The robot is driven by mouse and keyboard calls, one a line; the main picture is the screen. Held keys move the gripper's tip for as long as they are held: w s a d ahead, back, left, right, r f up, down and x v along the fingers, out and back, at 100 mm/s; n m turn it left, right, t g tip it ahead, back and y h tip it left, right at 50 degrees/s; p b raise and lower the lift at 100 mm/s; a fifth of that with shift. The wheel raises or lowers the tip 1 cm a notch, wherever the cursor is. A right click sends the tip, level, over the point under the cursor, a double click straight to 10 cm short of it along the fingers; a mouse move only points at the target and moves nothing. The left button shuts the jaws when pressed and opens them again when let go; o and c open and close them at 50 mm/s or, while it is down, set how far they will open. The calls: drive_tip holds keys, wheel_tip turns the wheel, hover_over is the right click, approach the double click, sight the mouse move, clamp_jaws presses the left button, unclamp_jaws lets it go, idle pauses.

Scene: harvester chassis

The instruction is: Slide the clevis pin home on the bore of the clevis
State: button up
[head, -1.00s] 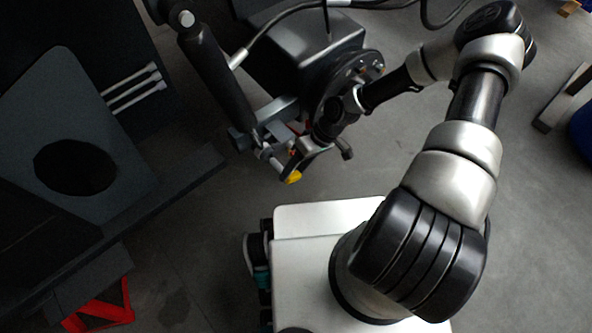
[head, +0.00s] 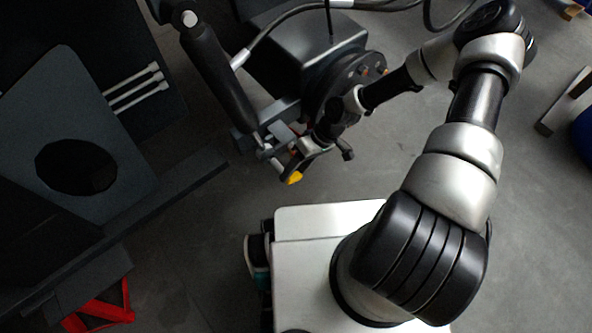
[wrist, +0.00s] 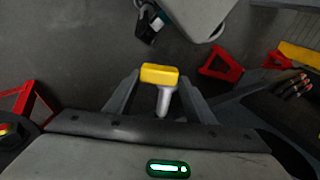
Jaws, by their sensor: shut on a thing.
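The clevis pin has a yellow head and a pale metal shank. In the wrist view its head (wrist: 159,74) lies between the two fingers of my gripper (wrist: 158,90), with the shank pointing back toward the palm. In the head view the yellow head (head: 294,178) sticks out at the lower front of my gripper (head: 299,163). My gripper is shut on the pin. The clevis (head: 268,152) is at the lower end of the dark cylinder, close to the pin's shank. The bore is hidden, and I cannot tell how deep the shank sits.
A dark cylinder (head: 222,80) slopes down to the clevis. A dark housing with a round flange (head: 345,88) and hoses stands behind my gripper. A dark panel with a round hole (head: 120,150) is at the left. A red stand (head: 100,308) is on the floor.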

drive_tip(key=w+a+b, duration=0.2)
drive_tip(key=w+a, duration=0.1)
drive_tip(key=w, duration=0.2)
drive_tip(key=shift+a, duration=0.25)
drive_tip(key=o, duration=1.4)
drive_tip(key=shift+w, duration=0.15)
drive_tip(key=shift+d+r, duration=0.1)
